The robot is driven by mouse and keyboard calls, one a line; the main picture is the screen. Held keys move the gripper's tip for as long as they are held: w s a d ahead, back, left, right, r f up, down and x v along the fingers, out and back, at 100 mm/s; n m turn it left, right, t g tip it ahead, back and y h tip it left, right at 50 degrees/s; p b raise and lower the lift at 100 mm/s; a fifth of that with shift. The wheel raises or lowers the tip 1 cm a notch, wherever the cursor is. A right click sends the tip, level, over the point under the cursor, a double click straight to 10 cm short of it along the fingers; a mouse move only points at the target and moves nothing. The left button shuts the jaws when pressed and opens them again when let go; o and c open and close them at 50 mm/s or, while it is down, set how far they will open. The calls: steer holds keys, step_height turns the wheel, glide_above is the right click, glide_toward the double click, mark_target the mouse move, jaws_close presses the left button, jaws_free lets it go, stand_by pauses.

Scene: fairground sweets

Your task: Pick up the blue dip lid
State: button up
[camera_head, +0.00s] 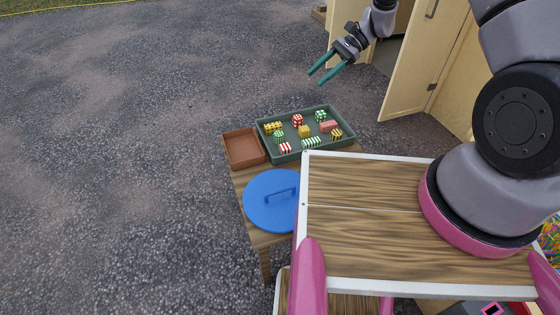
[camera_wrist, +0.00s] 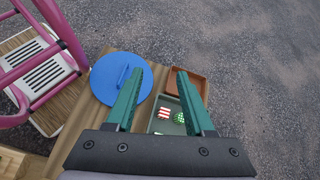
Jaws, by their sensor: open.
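The blue dip lid (camera_head: 266,203) is a round flat disc with a bar handle on top. It lies on a small wooden table, and my own body hides its right edge in the head view. It also shows in the wrist view (camera_wrist: 108,77), left of and partly behind the left finger. My gripper (camera_head: 325,78) has green fingers, is open and empty, and is up in the air beyond the table and to the right of the lid in the head view. In the wrist view its fingers (camera_wrist: 158,82) are spread, with nothing between them.
A dark green tray (camera_head: 347,124) with several striped and spotted sweets stands at the table's far end. A brown empty box (camera_head: 243,148) is left of it. The wooden table (camera_head: 262,237) is bare in front of the lid. Open wooden doors (camera_head: 425,65) stand at the right.

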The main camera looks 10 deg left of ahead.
steer(key=s+a+f+m+g+y, duration=0.1)
steer(key=s+f, duration=0.1)
steer(key=f, duration=0.8)
steer(key=s+a+f+m, duration=0.2)
steer(key=s+f, duration=0.1)
steer(key=f, duration=0.6)
steer(key=m+y, duration=0.1)
steer(key=m, duration=0.1)
glide_toward(279, 191)
steer(key=shift+g, duration=0.3)
steer(key=a+f, duration=0.1)
steer(key=s+a+f, duration=0.1)
steer(key=a+f, duration=0.1)
steer(key=shift+s+f, duration=0.15)
steer(key=shift+s, duration=0.15)
steer(key=shift+w+a+r+x, duration=0.1)
steer(key=shift+x, duration=0.85)
steer(key=shift+w+a+r+x, duration=0.1)
steer(key=shift+r+x, duration=0.05)
steer(key=shift+x, duration=0.8)
steer(key=shift+a+r+x, duration=0.1)
steer(key=shift+x, duration=0.8)
jaws_close()
